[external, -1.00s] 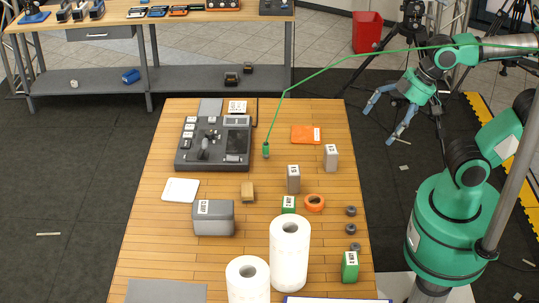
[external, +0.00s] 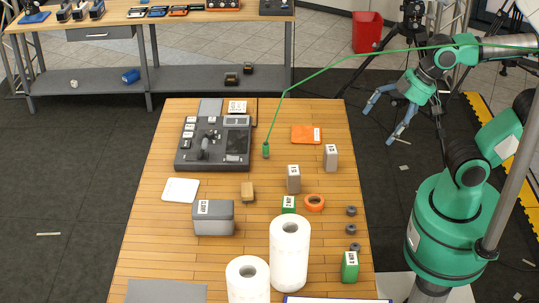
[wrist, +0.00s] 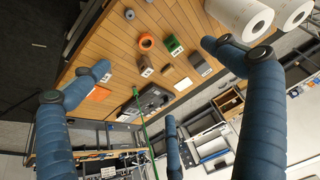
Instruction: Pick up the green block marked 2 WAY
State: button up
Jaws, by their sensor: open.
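Two green blocks with white labels are on the wooden table in the external view. One green block (external: 289,208) stands mid-table behind the tall paper roll, partly hidden by it. The other green block (external: 350,270) stands at the near right. The lettering is too small to tell which says 2 WAY. In the wrist view a green block (wrist: 173,48) shows beside the orange ring. My gripper (external: 379,126) hangs off the table's right side, fingers spread, empty and well apart from both blocks. Its blue fingers also frame the wrist view (wrist: 157,58).
Two white paper rolls (external: 290,255) stand at the near edge. A green cable (external: 310,78) reaches the table.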

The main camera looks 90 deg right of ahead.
jog(key=shift+c, duration=0.3)
jog(key=c, duration=0.8)
jog(key=g+p, duration=0.6)
send_over(287, 202)
jog(key=shift+m, duration=0.4)
notch_tip(287, 202, down, 17)
jog(key=shift+f, duration=0.1)
jog(key=shift+f, duration=4.25)
